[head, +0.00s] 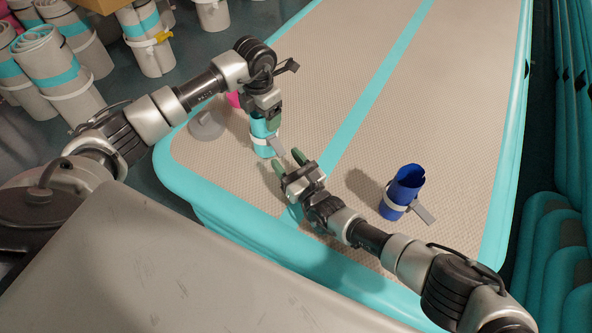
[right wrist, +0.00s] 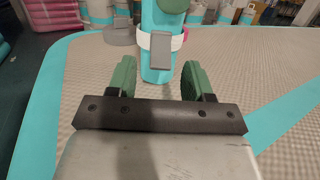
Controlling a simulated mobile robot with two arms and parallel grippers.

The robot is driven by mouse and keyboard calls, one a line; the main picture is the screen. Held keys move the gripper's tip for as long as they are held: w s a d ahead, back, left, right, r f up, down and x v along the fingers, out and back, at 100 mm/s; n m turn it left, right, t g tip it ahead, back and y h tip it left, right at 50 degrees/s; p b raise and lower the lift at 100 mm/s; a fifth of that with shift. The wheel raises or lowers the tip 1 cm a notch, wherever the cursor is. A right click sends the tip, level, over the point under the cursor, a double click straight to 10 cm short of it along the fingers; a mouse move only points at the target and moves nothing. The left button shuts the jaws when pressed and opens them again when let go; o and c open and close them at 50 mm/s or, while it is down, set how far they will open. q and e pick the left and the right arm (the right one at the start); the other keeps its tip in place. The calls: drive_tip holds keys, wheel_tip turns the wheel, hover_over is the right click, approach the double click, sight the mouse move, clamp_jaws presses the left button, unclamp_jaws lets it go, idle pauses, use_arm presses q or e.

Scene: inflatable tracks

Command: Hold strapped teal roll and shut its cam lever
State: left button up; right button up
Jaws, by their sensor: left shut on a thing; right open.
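The teal roll (head: 261,144) stands upright on the inflatable track (head: 330,80), left of its teal centre stripe. My left gripper (head: 268,117) is shut on the roll's top from above. A white strap (right wrist: 145,41) goes around the roll. Its grey cam lever (right wrist: 160,50) faces my right wrist camera; in the head view the lever (head: 276,147) sticks out to the right. My right gripper (head: 288,162) is open and empty, its green fingers pointing at the roll. In the right wrist view the roll (right wrist: 159,70) is beyond and between the fingertips, apart from them.
A blue roll (head: 407,185) with a strap and protruding lever (head: 423,213) stands right of my right gripper. A pink item (head: 234,99) and a grey round piece (head: 207,125) are near my left arm. Strapped grey rolls (head: 55,65) crowd the floor at upper left. The track's far part is clear.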

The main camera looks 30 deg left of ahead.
drive_tip(key=shift+v, duration=3.2)
drive_tip(key=shift+h, duration=0.6)
drive_tip(key=v, duration=0.2)
drive_tip(key=r+v, duration=0.1)
drive_tip(key=v, duration=0.1)
drive_tip(key=shift+r+g, duration=0.1)
drive_tip(key=shift+g, duration=0.2)
drive_tip(key=x, duration=1.1)
drive_tip(key=shift+w+a, duration=0.25)
drive_tip(key=shift+c, duration=0.3)
